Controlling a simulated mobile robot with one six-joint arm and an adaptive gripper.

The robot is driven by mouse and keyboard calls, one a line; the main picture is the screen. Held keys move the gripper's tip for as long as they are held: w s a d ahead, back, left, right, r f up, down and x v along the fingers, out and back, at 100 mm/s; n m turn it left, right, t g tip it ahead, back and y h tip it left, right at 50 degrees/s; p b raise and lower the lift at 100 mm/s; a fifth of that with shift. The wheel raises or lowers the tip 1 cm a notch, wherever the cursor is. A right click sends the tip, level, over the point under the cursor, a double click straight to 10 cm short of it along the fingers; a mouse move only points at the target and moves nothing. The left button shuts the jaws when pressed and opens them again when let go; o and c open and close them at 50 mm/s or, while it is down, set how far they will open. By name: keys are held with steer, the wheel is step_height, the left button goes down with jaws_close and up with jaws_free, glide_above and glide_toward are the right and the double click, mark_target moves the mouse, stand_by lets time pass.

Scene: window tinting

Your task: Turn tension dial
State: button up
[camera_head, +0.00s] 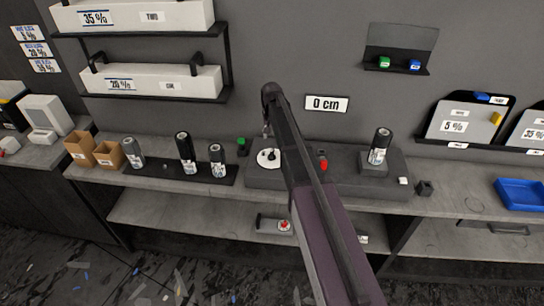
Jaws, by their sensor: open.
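A round white dial (268,158) with a dark knob sits on the left part of a dark grey bench unit (350,184). My arm reaches up from the lower right and bends down at its far end. My gripper (267,131) is small in the view and points down just above and behind the dial. It is open, and I see nothing held in it. I cannot tell whether it touches the knob. A sign reading "0 cm" (326,104) is on the wall behind the unit.
A red knob (323,163) shows right beside my arm. A labelled can (379,146) stands on the unit's right side. Several cans (186,152) stand on a dark tray at left. A green-topped item (241,146) is near the dial. A blue tray (521,194) lies far right.

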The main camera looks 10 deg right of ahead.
mark_target(272, 153)
steer(key=shift+f+b, duration=4.4)
steer(key=shift+f, duration=0.35)
jaws_close()
